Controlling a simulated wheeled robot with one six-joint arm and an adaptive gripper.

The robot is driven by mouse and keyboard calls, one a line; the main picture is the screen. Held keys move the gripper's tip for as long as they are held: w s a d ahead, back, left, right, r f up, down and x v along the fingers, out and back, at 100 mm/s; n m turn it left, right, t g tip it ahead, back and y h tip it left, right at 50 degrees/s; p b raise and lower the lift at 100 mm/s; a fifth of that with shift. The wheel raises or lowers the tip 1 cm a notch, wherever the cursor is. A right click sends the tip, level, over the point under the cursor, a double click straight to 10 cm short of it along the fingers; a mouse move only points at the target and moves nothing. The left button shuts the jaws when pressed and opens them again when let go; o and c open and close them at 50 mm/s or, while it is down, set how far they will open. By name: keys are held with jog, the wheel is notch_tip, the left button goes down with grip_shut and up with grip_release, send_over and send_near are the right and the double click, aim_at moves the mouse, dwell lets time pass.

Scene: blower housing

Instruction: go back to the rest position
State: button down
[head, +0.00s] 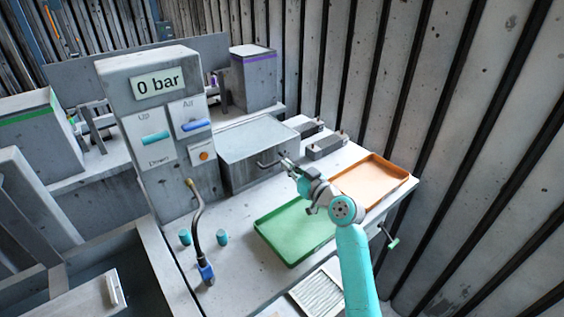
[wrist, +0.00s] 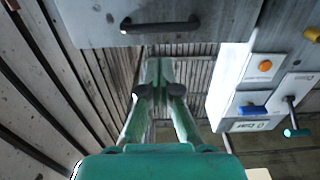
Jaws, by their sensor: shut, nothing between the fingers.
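My gripper (head: 286,161) is at the end of my teal arm in the head view, in front of the grey box (head: 258,140) and close to its dark bar handle (head: 268,164). In the wrist view my gripper's fingers (wrist: 160,88) come together at the tips, with nothing held between them. The box's handle (wrist: 160,23) shows beyond the fingertips in that view, apart from them. Whether the fingers touch the box cannot be told from the head view.
A green tray (head: 292,256) and an orange tray (head: 398,177) lie on the bench near my arm. The control panel (head: 140,125) reading "0 bar" stands left, with a blue-ended hose (head: 197,225) before it. Two teal cylinders (head: 222,237) stand nearby. A ribbed wall (head: 480,150) rises right.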

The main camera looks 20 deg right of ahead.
jog(key=v, duration=0.8)
